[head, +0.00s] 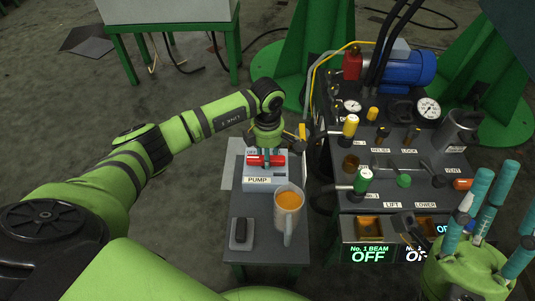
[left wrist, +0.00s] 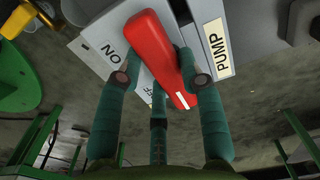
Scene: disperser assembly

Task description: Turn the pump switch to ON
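The pump switch is a red handle (head: 275,160) on a grey box marked PUMP (head: 258,180), on a small dark table. My left gripper (head: 268,150) is right over it from above. In the left wrist view the red handle (left wrist: 160,50) lies slantwise between two teal fingers of my left gripper (left wrist: 158,68), close against both. I cannot tell whether they press on it. An ON label shows upside down left of the handle; another label is partly hidden by it. My right gripper (head: 483,215) is at the lower right, its fingers spread, holding nothing.
An orange-filled mug (head: 288,208) stands just in front of the pump box.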

